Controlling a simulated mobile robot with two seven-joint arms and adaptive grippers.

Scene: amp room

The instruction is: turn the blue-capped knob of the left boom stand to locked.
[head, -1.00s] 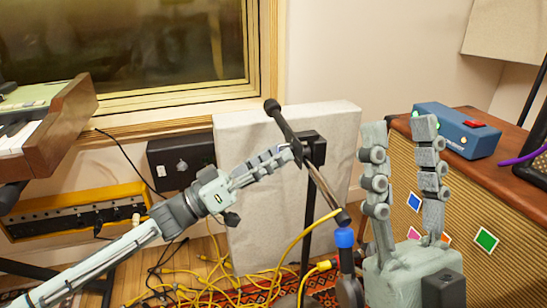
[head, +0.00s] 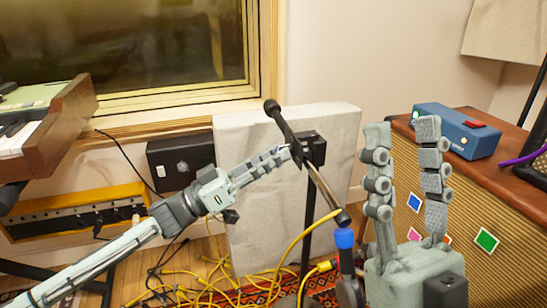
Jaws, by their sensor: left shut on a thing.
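A black boom stand (head: 309,215) stands in the middle of the head view. Its boom (head: 322,186) slants from a rounded black end at the upper left down to the lower right. My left gripper (head: 288,152) reaches in from the left and is shut at the stand's pivot, beside the boom. The knob there is hidden by the fingers, and I cannot see a blue cap on it or how far it is turned. A blue-topped piece (head: 344,238) shows just below the boom's low end. My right gripper (head: 401,126) is open and empty, fingers up, right of the stand.
A pale grey panel (head: 240,200) stands behind the stand. Yellow cables (head: 205,285) lie on the floor. A wood-topped amplifier (head: 465,205) with a blue box (head: 455,130) on it is close to my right gripper. A keyboard (head: 30,135) is at the left.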

